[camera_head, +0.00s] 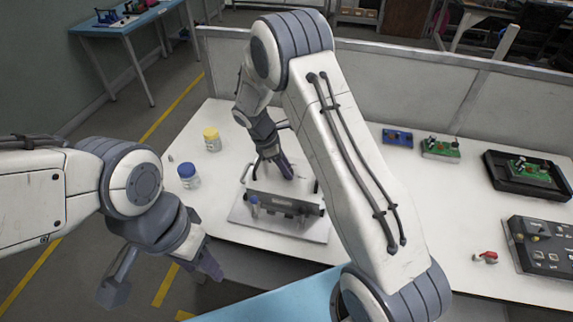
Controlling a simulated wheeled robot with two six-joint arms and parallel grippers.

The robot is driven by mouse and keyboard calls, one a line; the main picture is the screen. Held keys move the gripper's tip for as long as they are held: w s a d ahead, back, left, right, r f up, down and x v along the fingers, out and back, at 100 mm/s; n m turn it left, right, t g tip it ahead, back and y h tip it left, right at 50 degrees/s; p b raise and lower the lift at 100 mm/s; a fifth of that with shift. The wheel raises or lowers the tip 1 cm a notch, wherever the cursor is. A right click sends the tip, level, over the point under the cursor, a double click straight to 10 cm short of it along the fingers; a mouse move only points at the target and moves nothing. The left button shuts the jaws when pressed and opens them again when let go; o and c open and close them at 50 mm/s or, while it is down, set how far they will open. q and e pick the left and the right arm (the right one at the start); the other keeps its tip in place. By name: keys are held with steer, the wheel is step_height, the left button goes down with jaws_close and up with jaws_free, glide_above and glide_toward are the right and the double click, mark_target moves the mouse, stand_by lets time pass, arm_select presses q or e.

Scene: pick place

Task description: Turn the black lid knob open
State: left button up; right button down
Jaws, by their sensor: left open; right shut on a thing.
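A white and grey box-like device (274,186) stands on a pale base plate on the white table, with a dark front strip. My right gripper (286,172) comes down over its top and is shut on what looks like the black lid knob. The fingers hide the knob, so its turn angle cannot be told. The lid appears down. My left gripper (214,268) is open and empty, off the table's front left edge, well away from the device.
A yellow-capped jar (212,142) and a blue-capped jar (189,180) stand left of the device. Circuit boards (441,149), a black tray (500,180), a dark control panel (545,262) and a small red part (486,257) lie right. My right arm crosses the middle.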

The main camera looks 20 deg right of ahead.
steer(key=m+g, duration=0.1)
steer(key=m, duration=0.1)
steer(key=shift+w+r+m+p, duration=0.1)
steer(key=shift+m+p, duration=0.25)
steer(key=shift+m, duration=0.05)
steer(key=m+g+y, duration=0.1)
steer(key=m, duration=0.2)
steer(key=shift+d+m, duration=0.15)
steer(key=shift+m, duration=0.15)
steer(key=m+y, duration=0.1)
steer(key=m, duration=0.2)
steer(key=m+g+y, duration=0.1)
steer(key=m, duration=0.2)
steer(key=shift+w+d+y+p, duration=0.1)
steer(key=shift+y+p, duration=0.2)
steer(key=shift+p, duration=0.1)
steer(key=shift+m, duration=0.4)
steer(key=shift+c, duration=2.4)
jaws_free()
